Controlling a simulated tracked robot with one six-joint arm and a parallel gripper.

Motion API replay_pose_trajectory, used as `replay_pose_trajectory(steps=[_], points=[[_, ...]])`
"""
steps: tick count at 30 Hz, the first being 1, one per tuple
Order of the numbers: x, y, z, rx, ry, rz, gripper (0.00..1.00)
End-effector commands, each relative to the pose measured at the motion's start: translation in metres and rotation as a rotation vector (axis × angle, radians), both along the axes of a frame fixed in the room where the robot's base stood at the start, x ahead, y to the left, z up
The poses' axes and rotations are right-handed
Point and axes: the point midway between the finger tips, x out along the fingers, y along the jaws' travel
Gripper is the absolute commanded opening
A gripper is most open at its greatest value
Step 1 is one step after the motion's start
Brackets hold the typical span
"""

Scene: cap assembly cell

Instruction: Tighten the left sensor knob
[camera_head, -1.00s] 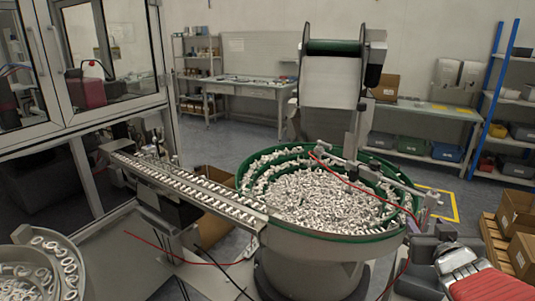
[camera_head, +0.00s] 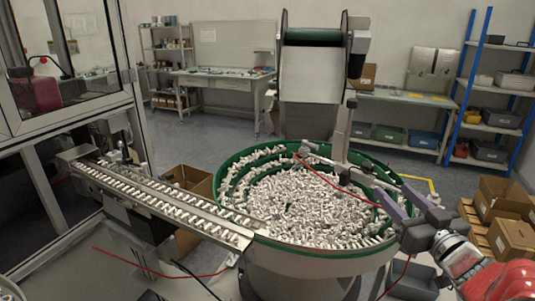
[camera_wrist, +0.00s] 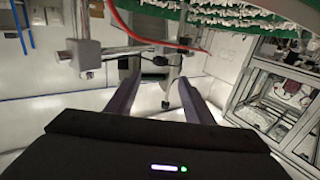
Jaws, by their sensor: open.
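My gripper (camera_head: 394,194) is open at the right rim of the bowl feeder, its two purple fingers apart and empty. The fingers also show in the wrist view (camera_wrist: 160,84). A metal sensor bracket (camera_head: 340,162) reaches over the bowl, and its right end lies close to my fingertips. In the wrist view a grey clamp block (camera_wrist: 85,55) on a rod stands ahead and left of the fingers. A small dark knob-like part (camera_wrist: 160,60) lies ahead between the fingers, apart from them. I cannot tell for certain which part is the left sensor knob.
The green-rimmed bowl (camera_head: 236,160) is full of small white parts. A red cable (camera_head: 335,180) crosses above it and also shows in the wrist view (camera_wrist: 140,36). An upright post (camera_head: 343,130) stands behind. A linear track (camera_head: 160,195) runs left.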

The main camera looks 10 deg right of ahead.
Motion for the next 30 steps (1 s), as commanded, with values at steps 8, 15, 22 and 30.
replay_pose_trajectory(steps=[8,15,22,30], points=[[0.001,0.001,0.000,0.000,0.000,0.004,0.47],[0.009,0.002,0.000,0.000,0.000,0.007,0.47],[0.031,0.001,0.000,0.000,0.000,0.008,0.47],[0.066,-0.002,0.000,0.000,0.000,0.008,0.47]])
